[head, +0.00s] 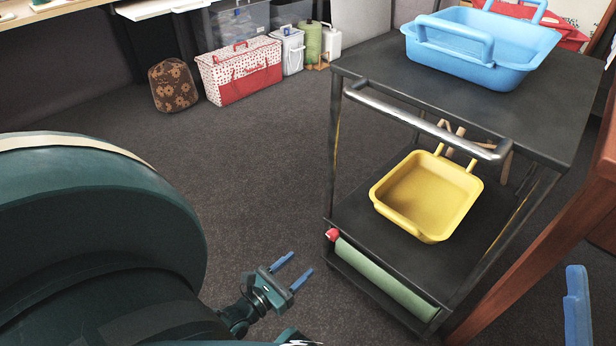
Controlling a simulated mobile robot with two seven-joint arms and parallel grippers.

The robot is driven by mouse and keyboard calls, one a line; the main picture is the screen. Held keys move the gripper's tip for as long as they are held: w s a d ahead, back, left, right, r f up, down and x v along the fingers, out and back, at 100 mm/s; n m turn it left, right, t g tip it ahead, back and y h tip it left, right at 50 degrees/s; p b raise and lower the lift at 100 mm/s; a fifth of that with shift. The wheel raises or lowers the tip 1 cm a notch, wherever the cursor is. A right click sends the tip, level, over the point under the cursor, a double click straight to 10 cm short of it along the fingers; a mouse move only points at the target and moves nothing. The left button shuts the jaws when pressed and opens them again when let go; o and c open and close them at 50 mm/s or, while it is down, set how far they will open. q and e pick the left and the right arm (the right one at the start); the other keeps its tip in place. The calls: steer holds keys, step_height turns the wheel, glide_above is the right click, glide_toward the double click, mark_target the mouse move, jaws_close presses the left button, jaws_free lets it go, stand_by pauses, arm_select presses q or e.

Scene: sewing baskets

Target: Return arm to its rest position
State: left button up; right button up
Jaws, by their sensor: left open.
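My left gripper (302,262) is low in the middle of the head view, at the end of my dark green arm coming in from the left. Its two blue fingers are apart with nothing between them. It is over the dark carpet, left of the black cart (335,150), and looks clear of it. At the lower right edge, one blue finger of what looks like my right gripper (577,305) shows; the rest is out of frame, so its opening is hidden.
A blue basket (478,69) sits on the cart's top. Brown wooden furniture (555,265) stands at right. A red-and-white bag (240,85) and brown pouf (173,88) lie behind open carpet (240,165).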

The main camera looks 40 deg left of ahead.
arm_select(q)
steer(key=shift+s, duration=0.4)
